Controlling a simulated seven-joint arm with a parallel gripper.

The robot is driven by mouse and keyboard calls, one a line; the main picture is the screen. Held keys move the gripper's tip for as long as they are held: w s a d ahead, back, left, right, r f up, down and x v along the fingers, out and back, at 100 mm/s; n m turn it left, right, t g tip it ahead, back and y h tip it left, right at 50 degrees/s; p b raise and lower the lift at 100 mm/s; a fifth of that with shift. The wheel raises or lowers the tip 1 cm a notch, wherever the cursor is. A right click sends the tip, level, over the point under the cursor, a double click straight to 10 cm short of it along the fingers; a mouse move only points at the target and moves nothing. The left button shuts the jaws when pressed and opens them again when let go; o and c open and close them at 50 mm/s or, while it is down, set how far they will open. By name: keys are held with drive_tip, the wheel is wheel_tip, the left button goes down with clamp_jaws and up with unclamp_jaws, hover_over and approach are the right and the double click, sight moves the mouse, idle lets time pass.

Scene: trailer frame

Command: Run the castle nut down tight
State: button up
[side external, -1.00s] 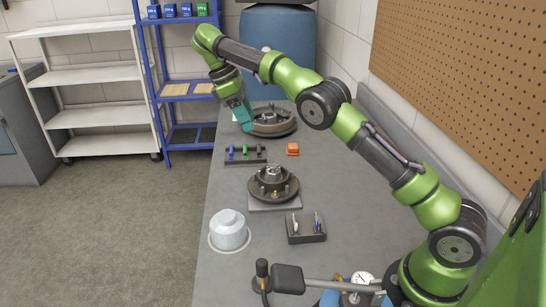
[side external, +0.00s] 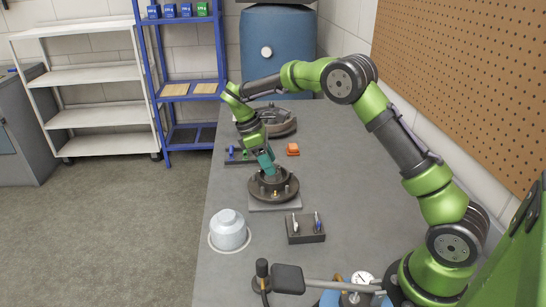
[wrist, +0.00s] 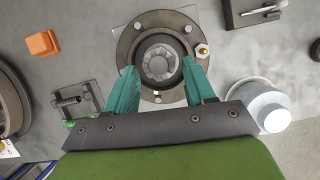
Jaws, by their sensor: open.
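The castle nut (wrist: 158,65) is a grey notched nut at the centre of the hub (wrist: 126,44), a dark round flange with studs around its rim. The hub also shows in the side view (side external: 287,192), on a light square plate (side external: 274,208). My gripper (wrist: 160,82) is open, its two teal fingers on either side of the hub's centre in the wrist view. In the side view my gripper (side external: 268,166) points down just above the hub and hides the nut. I cannot tell whether the fingers touch anything.
A brake drum assembly (side external: 280,125) lies behind, with an orange block (side external: 292,149) and a dark tool rack (side external: 238,157) nearer. A white lidded container (side external: 229,232) and a black holder (side external: 306,230) stand in front. The right bench surface is mostly clear.

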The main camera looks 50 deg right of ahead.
drive_tip(key=shift+x, duration=1.2)
drive_tip(key=c, duration=0.8)
